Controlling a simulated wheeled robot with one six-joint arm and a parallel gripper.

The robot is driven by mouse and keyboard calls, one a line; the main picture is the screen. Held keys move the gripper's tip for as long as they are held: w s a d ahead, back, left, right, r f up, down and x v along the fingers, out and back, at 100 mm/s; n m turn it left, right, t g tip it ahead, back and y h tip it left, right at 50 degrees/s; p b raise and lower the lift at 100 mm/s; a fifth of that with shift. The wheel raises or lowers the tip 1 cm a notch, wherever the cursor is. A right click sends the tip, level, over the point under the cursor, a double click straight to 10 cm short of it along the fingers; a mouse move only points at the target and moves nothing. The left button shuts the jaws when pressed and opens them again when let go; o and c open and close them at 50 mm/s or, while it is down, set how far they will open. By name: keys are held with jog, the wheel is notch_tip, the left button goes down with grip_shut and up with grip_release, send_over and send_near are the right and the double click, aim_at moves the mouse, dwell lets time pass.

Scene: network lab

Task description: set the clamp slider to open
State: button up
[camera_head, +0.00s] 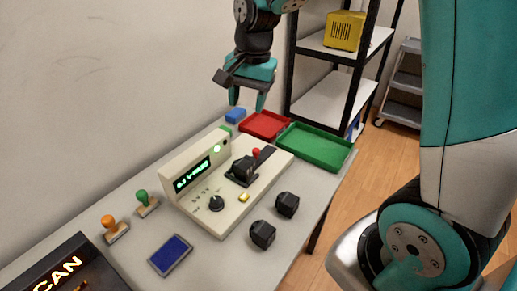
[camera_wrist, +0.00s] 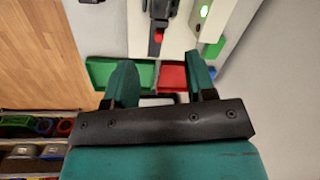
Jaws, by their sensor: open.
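A pale test device (camera_head: 235,185) with a green-lit display stands on the table. On its top is a black clamp-like fixture (camera_head: 243,170) with a red knob (camera_head: 256,152), which I take to be the clamp slider. Its setting cannot be read. The red knob (camera_wrist: 158,36) and black fixture (camera_wrist: 160,10) also show at the top of the wrist view, beyond my fingertips. My gripper (camera_head: 248,100) is open and empty, pointing down above the back of the table, behind the device. Its two teal fingers (camera_wrist: 160,78) are spread apart in the wrist view.
A red tray (camera_head: 265,125) and a green tray (camera_head: 318,146) lie behind the device. Two black blocks (camera_head: 287,204) (camera_head: 262,235), a blue pad (camera_head: 170,255) and two stamps (camera_head: 146,203) (camera_head: 114,229) lie around it. A shelf (camera_head: 335,95) stands behind the table.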

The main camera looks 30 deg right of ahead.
aim_at(256, 149)
jog(key=w+d+f+m+h, duration=0.1)
jog(key=w+d+f+m, duration=0.3)
jog(key=w+d+m, duration=0.15)
jog(key=f, duration=1.7)
jog(key=shift+w+d+p, duration=0.15)
jog(key=shift+w+p, duration=0.15)
jog(key=shift+p, duration=0.05)
jog(key=shift+c, duration=0.4)
